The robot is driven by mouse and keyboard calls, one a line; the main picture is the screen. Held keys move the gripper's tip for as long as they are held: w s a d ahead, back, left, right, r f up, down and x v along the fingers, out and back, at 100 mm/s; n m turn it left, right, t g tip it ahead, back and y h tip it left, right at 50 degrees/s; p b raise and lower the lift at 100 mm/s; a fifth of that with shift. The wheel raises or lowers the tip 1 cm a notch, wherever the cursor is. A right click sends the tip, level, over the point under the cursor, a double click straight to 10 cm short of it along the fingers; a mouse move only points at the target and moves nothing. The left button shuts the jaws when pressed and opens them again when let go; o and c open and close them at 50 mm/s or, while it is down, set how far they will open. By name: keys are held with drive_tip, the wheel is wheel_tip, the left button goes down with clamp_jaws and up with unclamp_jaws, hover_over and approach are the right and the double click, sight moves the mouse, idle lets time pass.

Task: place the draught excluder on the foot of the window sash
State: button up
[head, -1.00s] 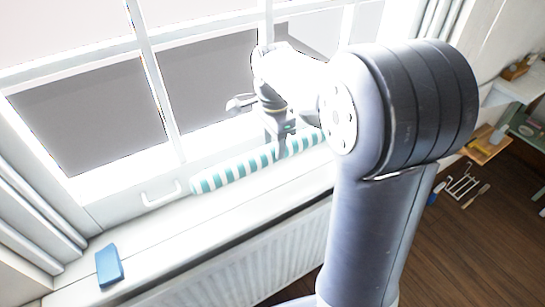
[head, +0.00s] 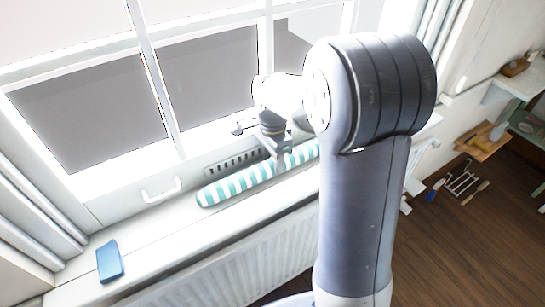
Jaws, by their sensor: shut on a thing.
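The draught excluder (head: 236,184) is a long roll with teal and white stripes, low in front of the window sash (head: 120,185). Its right end is hidden behind my arm. My gripper (head: 282,166) is shut on it, right of its visible middle. The roll lies close over the sill (head: 150,239); I cannot tell whether it touches it. A dark slotted strip (head: 235,163) shows on the sash foot just behind the roll. A white handle (head: 162,190) is on the sash to the left.
A blue block (head: 110,261) lies on the sill at the left. A radiator (head: 225,270) is below the sill. At the right are a shelf (head: 520,82) and a rack with tools (head: 462,182) by the wooden floor.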

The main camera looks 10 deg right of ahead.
sight(272, 161)
drive_tip(key=o, duration=1)
drive_tip(key=shift+c, duration=0.2)
wheel_tip(272, 161, up, 12)
drive_tip(key=shift+r+p, duration=0.15)
drive_tip(key=shift+p, duration=0.2)
wheel_tip(272, 161, down, 12)
drive_tip(key=shift+f+b, duration=0.25)
drive_tip(key=shift+b, duration=0.05)
drive_tip(key=shift+s+d+r, duration=0.1)
drive_tip(key=shift+s+r, duration=0.05)
drive_tip(key=shift+r, duration=1.3)
